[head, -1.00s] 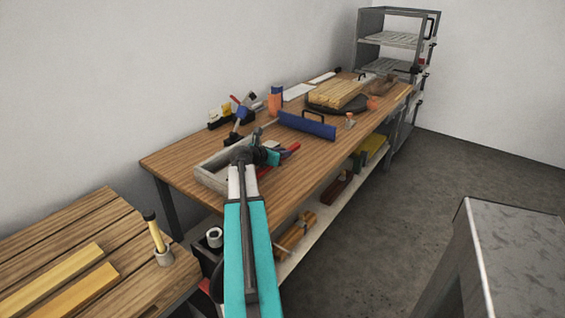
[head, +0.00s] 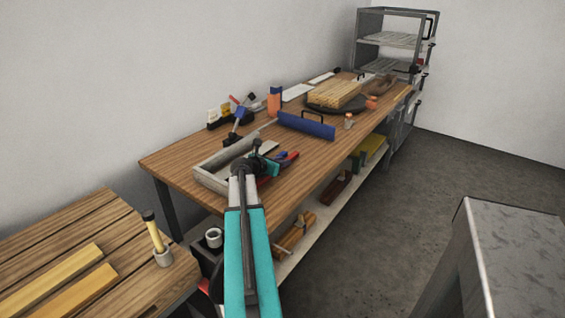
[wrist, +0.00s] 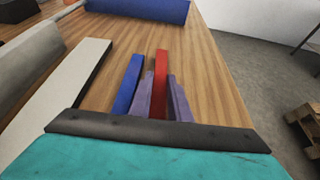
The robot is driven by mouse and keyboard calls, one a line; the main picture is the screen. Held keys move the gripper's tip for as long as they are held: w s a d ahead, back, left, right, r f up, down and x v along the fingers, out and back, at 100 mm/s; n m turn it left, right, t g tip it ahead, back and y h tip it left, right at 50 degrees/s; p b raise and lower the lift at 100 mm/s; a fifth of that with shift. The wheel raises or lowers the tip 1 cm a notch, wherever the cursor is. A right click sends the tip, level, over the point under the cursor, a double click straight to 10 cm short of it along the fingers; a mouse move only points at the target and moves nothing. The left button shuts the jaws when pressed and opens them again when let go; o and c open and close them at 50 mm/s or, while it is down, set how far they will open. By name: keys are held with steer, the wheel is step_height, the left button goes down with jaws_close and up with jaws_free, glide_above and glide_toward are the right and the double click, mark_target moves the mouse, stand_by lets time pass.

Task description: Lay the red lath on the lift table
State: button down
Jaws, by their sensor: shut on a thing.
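The red lath (wrist: 162,78) is a narrow red strip, upright on edge in the wrist view, between the two purple fingers of my gripper (wrist: 161,92). The fingers are shut on it. In the head view my gripper (head: 272,163) is over the near part of the long wooden bench, with the red lath (head: 292,159) partly hidden by it. I cannot tell whether the lath touches the bench. A blue lath (wrist: 128,84) lies just left of the fingers, apart from the red one. A grey stone-topped stand (head: 510,245) is at right; I cannot tell if it is the lift table.
A blue block with a handle (head: 307,126) lies beyond. Stacked wood (head: 333,93), bottles and tools crowd the far bench. A rack (head: 395,40) stands behind. The floor (head: 400,230) between bench and stand looks clear.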

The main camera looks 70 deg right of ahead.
steer(key=shift+f, duration=0.1)
steer(key=c, duration=1.9)
jaws_free()
steer(key=shift+a, duration=0.1)
steer(key=v, duration=1.2)
steer(key=shift+o, duration=0.2)
